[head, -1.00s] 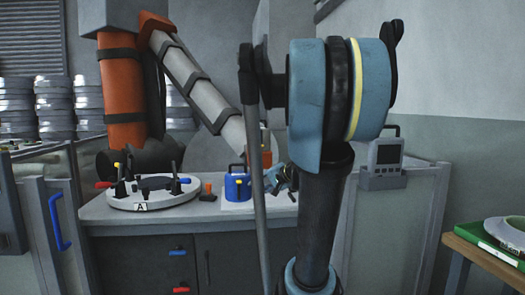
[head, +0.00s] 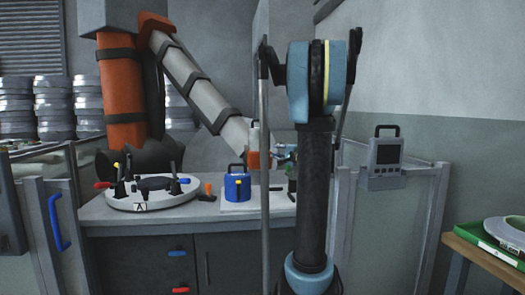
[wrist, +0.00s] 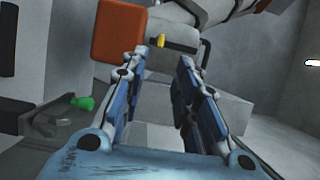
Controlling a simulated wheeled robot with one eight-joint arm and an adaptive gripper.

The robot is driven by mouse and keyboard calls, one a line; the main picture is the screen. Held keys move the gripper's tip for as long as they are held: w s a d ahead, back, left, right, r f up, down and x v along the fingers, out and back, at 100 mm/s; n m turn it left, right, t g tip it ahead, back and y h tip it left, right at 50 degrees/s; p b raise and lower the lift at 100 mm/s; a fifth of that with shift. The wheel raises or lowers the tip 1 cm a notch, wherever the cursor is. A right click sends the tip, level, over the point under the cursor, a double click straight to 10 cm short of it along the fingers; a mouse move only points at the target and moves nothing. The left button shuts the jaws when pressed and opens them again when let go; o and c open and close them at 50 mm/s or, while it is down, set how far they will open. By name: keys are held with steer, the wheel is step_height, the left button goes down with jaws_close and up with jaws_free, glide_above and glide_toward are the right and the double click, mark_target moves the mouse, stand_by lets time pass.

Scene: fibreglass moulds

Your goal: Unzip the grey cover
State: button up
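The grey cover (head: 193,78) is wrapped around the slanting forearm of a large orange machine, with dark bands across it. In the wrist view the cover (wrist: 210,8) shows at the top. A small yellow tab (wrist: 160,40) sits beside a dark strip near its lower end; I cannot tell if it is the zip pull. My gripper (wrist: 166,58) is open and empty, its blue fingers apart, with the tab ahead between the fingertips. In the head view my gripper (head: 283,152) is beside the orange end block (head: 259,160), partly hidden by my arm.
A bench (head: 140,222) holds a round white mould (head: 150,203) with clamps and a blue pot (head: 237,187). A grey box with a screen (head: 385,155) hangs on the right-hand panel. A side table (head: 487,262) with a green tray stands at the right.

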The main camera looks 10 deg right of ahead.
mark_target(262, 146)
steer(key=x, duration=1.3)
steer(key=shift+w+a, duration=0.2)
steer(key=shift+c, duration=0.5)
steer(key=shift+r, duration=0.1)
jaws_close()
